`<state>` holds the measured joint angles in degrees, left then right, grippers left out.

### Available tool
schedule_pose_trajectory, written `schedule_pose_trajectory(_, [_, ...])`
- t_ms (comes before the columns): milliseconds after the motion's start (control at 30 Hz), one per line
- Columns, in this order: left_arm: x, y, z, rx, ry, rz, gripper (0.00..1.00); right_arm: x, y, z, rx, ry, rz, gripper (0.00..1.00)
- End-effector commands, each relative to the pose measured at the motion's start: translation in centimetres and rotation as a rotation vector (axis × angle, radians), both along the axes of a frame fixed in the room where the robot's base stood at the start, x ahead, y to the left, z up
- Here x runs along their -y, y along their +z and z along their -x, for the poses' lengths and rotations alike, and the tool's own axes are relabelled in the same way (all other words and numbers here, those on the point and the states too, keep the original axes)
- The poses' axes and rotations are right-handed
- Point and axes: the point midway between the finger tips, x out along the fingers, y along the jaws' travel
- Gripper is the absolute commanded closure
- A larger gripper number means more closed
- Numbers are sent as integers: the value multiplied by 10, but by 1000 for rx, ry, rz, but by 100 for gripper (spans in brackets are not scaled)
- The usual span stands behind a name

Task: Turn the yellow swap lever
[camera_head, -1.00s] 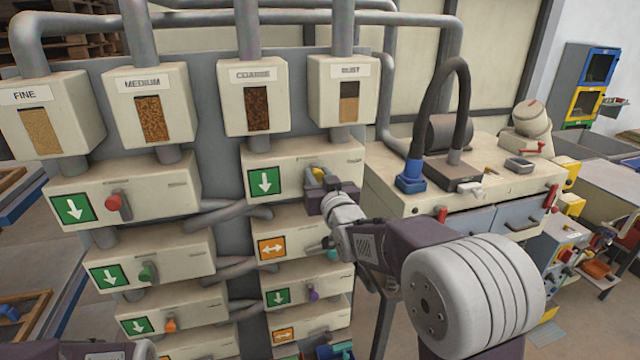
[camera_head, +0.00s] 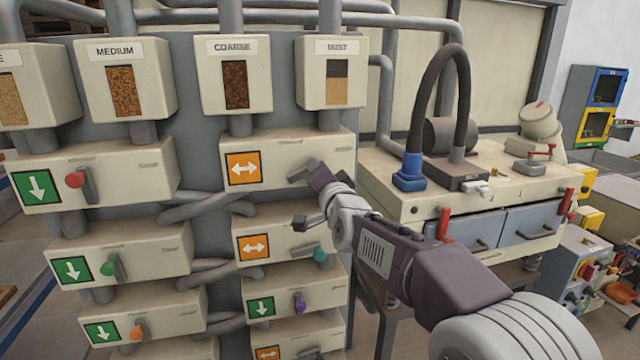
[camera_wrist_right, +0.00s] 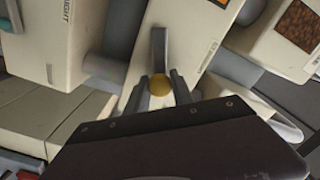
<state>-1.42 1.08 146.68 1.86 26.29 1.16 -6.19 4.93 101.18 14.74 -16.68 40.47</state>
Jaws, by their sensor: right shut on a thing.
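The yellow swap lever shows in the right wrist view as a round yellow knob (camera_wrist_right: 160,86) with a grey bar (camera_wrist_right: 158,48) beyond it. My right gripper (camera_head: 309,174) is at the upper right valve box (camera_head: 322,150), below the COARSE and DUST hoppers. In the right wrist view its two fingers (camera_wrist_right: 158,93) are shut on the lever, one on each side of the knob. The knob is hidden behind the gripper in the head view. The sign (camera_head: 244,169) on this box is orange with a two-way arrow. My left gripper is out of view.
A box with a teal knob (camera_head: 319,254) is close below my right gripper. A box with a red knob (camera_head: 76,180) is to the left. A bench (camera_head: 480,202) with a blue-ended hose stands right, near my right arm.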

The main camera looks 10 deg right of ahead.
Motion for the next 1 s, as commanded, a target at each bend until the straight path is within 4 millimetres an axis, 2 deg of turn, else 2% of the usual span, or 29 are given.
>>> schedule_pose_trajectory(33, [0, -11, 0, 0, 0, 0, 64, 0, -8, 0, -1, 0, -31, 100])
schedule_pose_trajectory(333, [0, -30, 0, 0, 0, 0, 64, -1, -13, 0, -7, -1, -179, 100])
schedule_pose_trajectory(1000, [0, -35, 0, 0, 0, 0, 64, -2, -15, 0, -13, -1, -237, 100])
